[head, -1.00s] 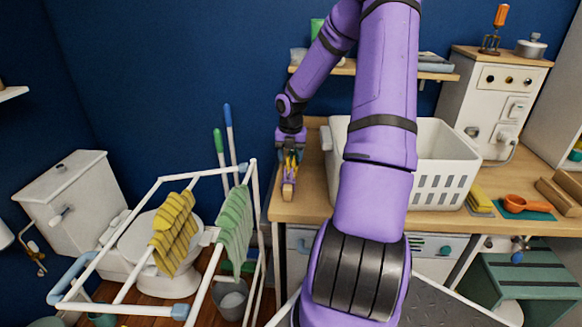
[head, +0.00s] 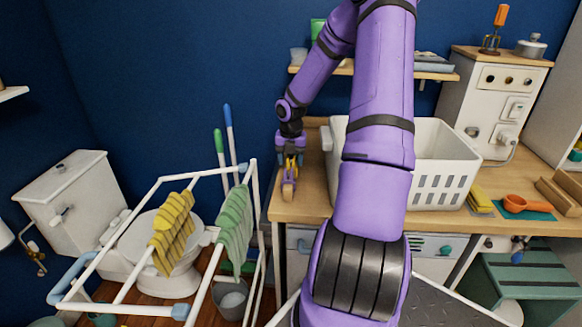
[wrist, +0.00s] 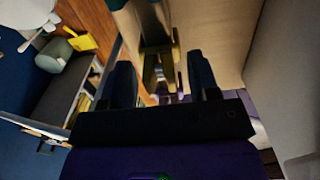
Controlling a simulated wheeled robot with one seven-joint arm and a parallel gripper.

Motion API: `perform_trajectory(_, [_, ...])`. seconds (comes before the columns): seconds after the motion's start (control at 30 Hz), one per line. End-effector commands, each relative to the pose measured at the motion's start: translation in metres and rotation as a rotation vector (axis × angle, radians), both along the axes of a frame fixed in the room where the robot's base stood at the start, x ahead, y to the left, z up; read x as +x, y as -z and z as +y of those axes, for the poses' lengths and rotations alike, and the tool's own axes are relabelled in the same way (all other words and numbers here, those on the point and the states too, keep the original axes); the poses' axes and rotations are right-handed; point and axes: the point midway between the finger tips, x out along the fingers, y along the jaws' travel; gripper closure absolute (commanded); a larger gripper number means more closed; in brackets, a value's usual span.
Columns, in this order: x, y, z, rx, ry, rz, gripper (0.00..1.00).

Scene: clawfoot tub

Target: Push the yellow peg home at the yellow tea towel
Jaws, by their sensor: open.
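The yellow tea towel (head: 173,232) hangs folded over a white rail of the drying rack (head: 115,290) at the lower left of the head view. My gripper (head: 290,165) points down at the left end of the wooden counter, well to the right of that towel. It is open. Between and beyond its fingers (wrist: 160,85) in the wrist view is a dark, partly yellow thing (wrist: 152,72); a small yellow part (head: 291,160) also shows at the fingers in the head view. I cannot tell whether this is the yellow peg. No peg is clear on the towel.
A green towel (head: 235,228) hangs on the rack to the right of the yellow one. A white basket (head: 440,180) stands on the counter (head: 310,205) right of my gripper. A toilet (head: 75,205) is behind the rack. Blue and green handles (head: 229,130) lean on the wall.

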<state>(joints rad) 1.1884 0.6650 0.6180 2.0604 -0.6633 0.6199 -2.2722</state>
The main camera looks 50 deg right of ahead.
Motion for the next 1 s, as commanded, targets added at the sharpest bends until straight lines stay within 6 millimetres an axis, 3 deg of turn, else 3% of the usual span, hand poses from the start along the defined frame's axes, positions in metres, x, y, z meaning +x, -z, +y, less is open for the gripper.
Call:
perform_trajectory(0.17, [0.0,0.0,0.0,0.0,0.0,0.0,0.47])
perform_trajectory(0.4, [0.0,0.0,0.0,0.0,0.0,0.0,1.0])
perform_trajectory(1.0, [0.0,-0.0051,-0.0002,0.0,0.001,0.0,1.0])
